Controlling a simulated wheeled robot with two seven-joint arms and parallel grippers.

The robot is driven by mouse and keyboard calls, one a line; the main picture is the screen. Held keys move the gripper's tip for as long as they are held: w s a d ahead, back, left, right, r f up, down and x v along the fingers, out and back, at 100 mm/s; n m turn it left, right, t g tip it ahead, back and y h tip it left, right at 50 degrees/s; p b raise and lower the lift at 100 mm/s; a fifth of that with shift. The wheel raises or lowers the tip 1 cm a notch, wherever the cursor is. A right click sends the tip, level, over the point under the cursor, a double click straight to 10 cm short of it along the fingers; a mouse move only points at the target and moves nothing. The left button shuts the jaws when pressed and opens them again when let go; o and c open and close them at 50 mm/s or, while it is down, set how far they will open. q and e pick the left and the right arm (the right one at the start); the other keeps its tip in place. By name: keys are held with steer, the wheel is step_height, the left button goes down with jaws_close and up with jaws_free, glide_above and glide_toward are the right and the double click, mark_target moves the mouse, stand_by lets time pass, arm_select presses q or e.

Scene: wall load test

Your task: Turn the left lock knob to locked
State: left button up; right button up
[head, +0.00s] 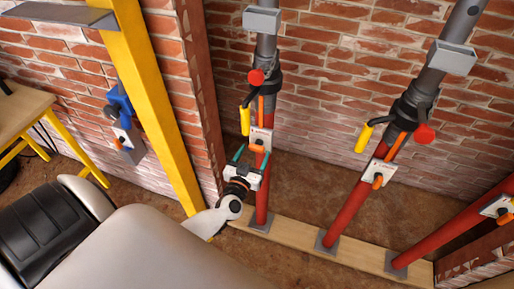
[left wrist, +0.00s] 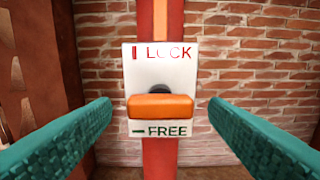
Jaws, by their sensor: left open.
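The left prop is a red and grey post; its white plate (head: 261,138) carries the left lock knob (head: 257,149), an orange bar. In the left wrist view the plate (left wrist: 139,72) reads LOCK with an upright red mark at the top and FREE with a flat green mark at the bottom. There the knob (left wrist: 160,107) lies level, matching the FREE mark. My left gripper (head: 253,153) is open in front of the plate. Its teal fingers stand to the left and right of the knob, with gaps, and do not appear to touch it. My right gripper is not in view.
A middle prop (head: 345,215) and a right prop (head: 450,235) carry similar plates with orange knobs. A yellow handle (head: 245,120) sticks out above the left plate. A yellow post (head: 160,100) and a workbench (head: 18,112) stand to the left. Brick wall lies behind.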

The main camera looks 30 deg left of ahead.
mark_target(256, 151)
arm_select(q)
steer(key=shift+x, duration=1.2)
steer(key=shift+w, duration=0.45)
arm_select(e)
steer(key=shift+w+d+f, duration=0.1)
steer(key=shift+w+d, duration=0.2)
arm_select(q)
steer(key=c, duration=1)
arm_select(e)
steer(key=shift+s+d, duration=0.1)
